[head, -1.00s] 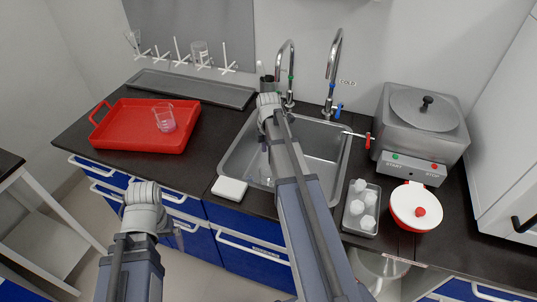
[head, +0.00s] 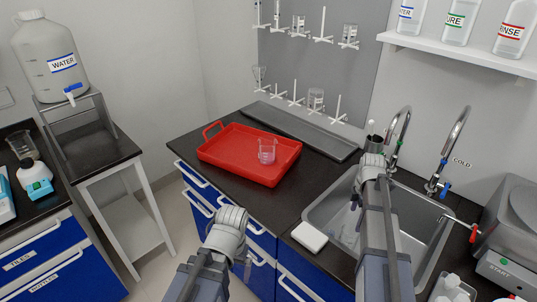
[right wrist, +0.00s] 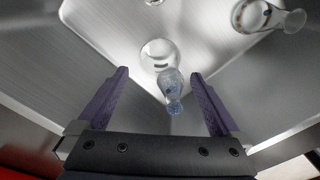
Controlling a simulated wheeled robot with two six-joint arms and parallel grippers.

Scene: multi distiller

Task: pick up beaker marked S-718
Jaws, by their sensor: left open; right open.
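No S-718 mark is legible in any view. A clear beaker (head: 267,151) with pink liquid stands upright in the red tray (head: 222,158) on the counter. More glassware hangs on the pegboard (head: 305,75), including a beaker-like vessel (head: 316,98) on a lower peg. My right gripper (right wrist: 158,75) is open and empty above the sink, its fingers mostly hidden by my wrist in the head view. Below it, the right wrist view shows a small glass vessel (right wrist: 171,88) and another flask-like vessel (right wrist: 272,17). My left gripper (head: 247,266) is open, low in front of the counter, largely hidden by its arm.
The steel sink (head: 427,243) has two tall taps (head: 445,150) behind it. A white block (head: 309,236) lies at the counter's front edge. A grey drip tray (head: 305,130) lies below the pegboard. A water jug (head: 50,58) stands on a side stand at the left.

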